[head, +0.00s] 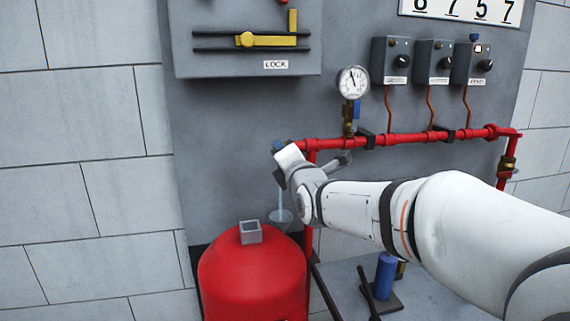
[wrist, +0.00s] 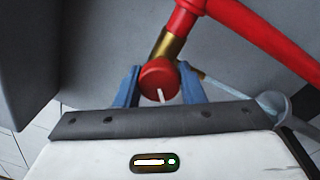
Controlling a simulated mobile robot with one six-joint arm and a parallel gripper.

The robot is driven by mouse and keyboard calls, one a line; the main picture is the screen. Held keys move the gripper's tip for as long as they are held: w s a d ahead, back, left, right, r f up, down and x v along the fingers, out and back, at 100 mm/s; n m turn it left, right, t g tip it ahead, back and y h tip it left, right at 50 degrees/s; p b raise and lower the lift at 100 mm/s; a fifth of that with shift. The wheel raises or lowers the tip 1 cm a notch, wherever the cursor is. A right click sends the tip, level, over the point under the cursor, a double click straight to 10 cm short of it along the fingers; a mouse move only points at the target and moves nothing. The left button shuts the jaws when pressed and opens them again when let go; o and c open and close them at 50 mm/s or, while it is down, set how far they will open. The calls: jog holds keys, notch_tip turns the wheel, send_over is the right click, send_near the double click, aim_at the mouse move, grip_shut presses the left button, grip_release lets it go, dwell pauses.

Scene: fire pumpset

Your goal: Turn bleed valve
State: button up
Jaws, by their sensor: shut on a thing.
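The bleed valve has a round red knob (wrist: 157,77) with a white mark, on a brass body (wrist: 172,45) that joins a red pipe. In the wrist view the blue fingers of my gripper (wrist: 158,86) stand on both sides of the knob and are shut on it. In the head view my gripper (head: 282,147) is at the left end of the horizontal red pipe (head: 400,138). My own arm and wrist hide the knob there.
A pressure gauge (head: 352,82) stands over the pipe. Several grey switch boxes (head: 433,62) and a grey panel (head: 250,40) are higher on the wall.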

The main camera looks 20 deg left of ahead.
jog(key=shift+f+n+b, duration=0.15)
jog(key=shift+n+b, duration=0.55)
jog(key=shift+n, duration=0.5)
jog(key=o, duration=1)
jog(key=v, duration=0.8)
jog(key=shift+w, duration=0.1)
